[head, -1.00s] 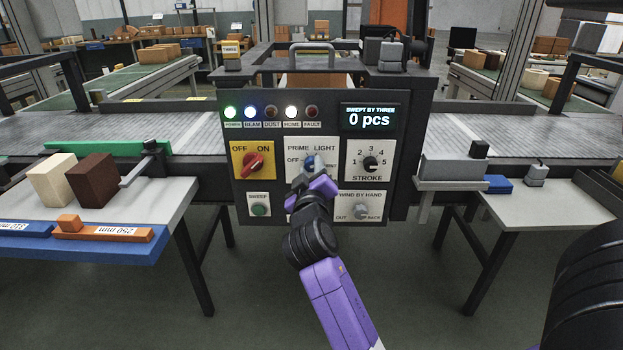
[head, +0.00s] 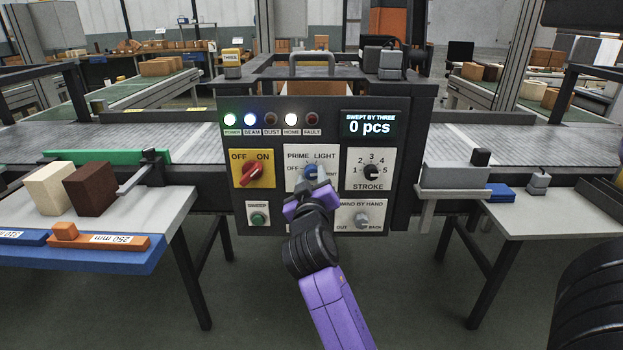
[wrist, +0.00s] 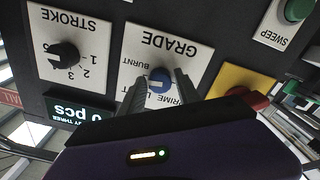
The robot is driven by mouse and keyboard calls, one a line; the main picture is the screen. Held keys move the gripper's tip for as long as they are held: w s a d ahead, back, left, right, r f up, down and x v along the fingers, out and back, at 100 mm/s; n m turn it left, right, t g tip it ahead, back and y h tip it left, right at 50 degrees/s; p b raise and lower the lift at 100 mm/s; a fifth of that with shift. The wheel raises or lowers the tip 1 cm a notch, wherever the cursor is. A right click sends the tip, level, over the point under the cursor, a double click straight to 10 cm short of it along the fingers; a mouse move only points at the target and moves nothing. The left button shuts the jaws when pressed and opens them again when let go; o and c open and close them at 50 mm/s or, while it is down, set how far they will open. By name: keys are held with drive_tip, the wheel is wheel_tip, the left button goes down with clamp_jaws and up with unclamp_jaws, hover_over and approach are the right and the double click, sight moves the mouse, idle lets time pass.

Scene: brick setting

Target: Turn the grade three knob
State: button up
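The grade knob (head: 309,172) is a round blue knob on a white plate, in the middle of the dark control panel. PRIME, LIGHT, OFF and a partly covered BURNT are printed around it. It also shows in the wrist view (wrist: 160,80), where the GRADE label appears upside down. My gripper (head: 320,180) is just in front of the plate and covers its lower right part. In the wrist view my gripper (wrist: 160,77) is open, with one finger on each side of the blue knob. I cannot tell whether either finger touches it.
A red OFF/ON switch (head: 252,173) on a yellow plate is left of the knob. The black STROKE knob (head: 371,172) is to the right. Below are the green SWEEP button (head: 258,219) and the grey WIND BY HAND knob (head: 362,220). The display (head: 370,123) reads 0 pcs.

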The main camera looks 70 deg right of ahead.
drive_tip(key=shift+o, duration=0.8)
drive_tip(key=shift+r, duration=0.1)
drive_tip(key=v, duration=0.8)
